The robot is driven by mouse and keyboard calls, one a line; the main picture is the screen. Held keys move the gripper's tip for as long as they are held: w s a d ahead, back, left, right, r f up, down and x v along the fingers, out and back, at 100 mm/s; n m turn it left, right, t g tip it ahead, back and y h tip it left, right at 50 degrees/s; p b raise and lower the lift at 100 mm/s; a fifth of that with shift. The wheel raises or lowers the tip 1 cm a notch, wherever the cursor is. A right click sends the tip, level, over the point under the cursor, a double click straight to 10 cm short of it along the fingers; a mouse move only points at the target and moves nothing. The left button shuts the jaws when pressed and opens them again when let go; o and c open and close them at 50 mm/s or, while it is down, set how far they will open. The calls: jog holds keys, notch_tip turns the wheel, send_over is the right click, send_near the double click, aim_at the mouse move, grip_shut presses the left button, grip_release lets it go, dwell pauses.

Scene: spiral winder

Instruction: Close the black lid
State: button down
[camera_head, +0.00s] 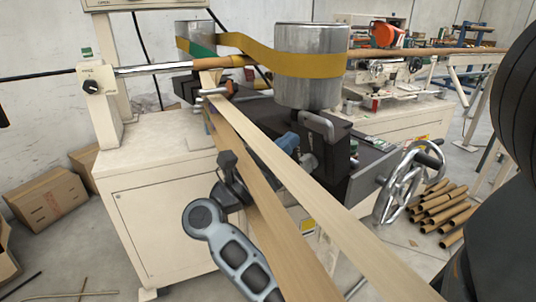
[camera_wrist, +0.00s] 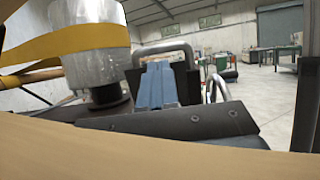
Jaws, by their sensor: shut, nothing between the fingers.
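I cannot tell for certain which part is the black lid. A dark flat panel (camera_head: 352,160) tops the machine, right of the large steel drum. In the wrist view a dark plate with screws (camera_wrist: 205,121) crosses the middle, below a blue part (camera_wrist: 155,88); its hinge is not clear.
A steel drum (camera_head: 308,85) carries a yellow belt (camera_head: 245,45). A chrome handwheel (camera_head: 403,185) sticks out at right. A cream cabinet (camera_head: 165,220) stands at left, cardboard tubes (camera_head: 438,210) on the floor.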

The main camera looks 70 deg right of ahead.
aim_at(303, 128)
jog(key=shift+p+x, duration=0.65)
jog(key=shift+x, duration=1.75)
jog(key=shift+r, duration=0.1)
